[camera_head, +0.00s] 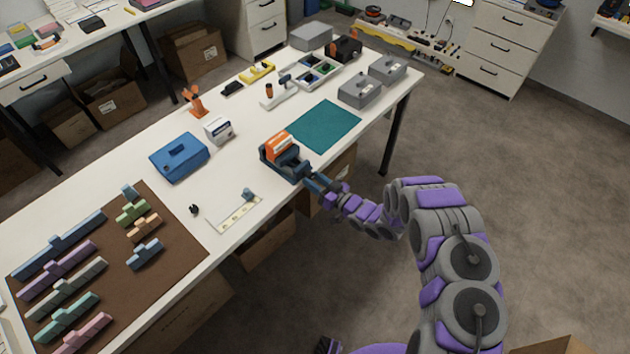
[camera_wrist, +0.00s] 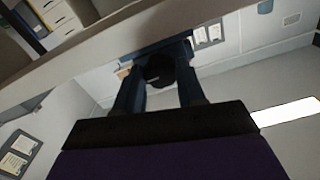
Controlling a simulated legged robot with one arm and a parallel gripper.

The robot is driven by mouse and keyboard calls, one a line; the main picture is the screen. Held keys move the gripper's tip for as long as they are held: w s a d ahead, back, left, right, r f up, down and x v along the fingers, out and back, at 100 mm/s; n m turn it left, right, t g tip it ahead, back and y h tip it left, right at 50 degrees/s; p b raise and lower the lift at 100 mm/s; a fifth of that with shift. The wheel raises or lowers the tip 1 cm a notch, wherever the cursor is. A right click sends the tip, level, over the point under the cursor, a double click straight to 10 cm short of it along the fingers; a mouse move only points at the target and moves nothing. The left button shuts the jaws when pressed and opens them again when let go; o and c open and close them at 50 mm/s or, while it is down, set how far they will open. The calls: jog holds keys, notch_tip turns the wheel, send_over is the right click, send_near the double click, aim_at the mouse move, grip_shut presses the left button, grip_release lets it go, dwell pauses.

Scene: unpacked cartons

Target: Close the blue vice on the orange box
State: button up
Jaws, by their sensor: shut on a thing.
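The blue vice (camera_head: 292,165) stands at the near edge of the white table. The orange box (camera_head: 280,146) sits at its top, at the jaws; I cannot tell whether both jaws touch it. My gripper (camera_head: 314,183) reaches the vice from the table's front side. In the wrist view, my gripper (camera_wrist: 160,80) has its two dark fingers on either side of a dark round knob (camera_wrist: 160,69), which looks like the end of the vice's handle. It is shut on this knob. The orange box is not visible in the wrist view.
A green mat (camera_head: 323,126) lies just behind and right of the vice. A blue case (camera_head: 179,157) and a small white box (camera_head: 218,131) stand to the left. A ruler-like square (camera_head: 238,215) lies near the front edge. Grey boxes (camera_head: 360,91) stand at the far right.

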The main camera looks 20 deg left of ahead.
jog(key=shift+n+b, duration=0.3)
jog(key=shift+n, duration=0.7)
jog(key=o, duration=1.1)
jog(key=shift+c, duration=0.2)
jog(key=p+v, duration=0.1)
jog(key=v, duration=1.6)
jog(key=shift+d+p, duration=0.25)
jog(key=shift+p, duration=0.1)
jog(key=shift+f, duration=0.1)
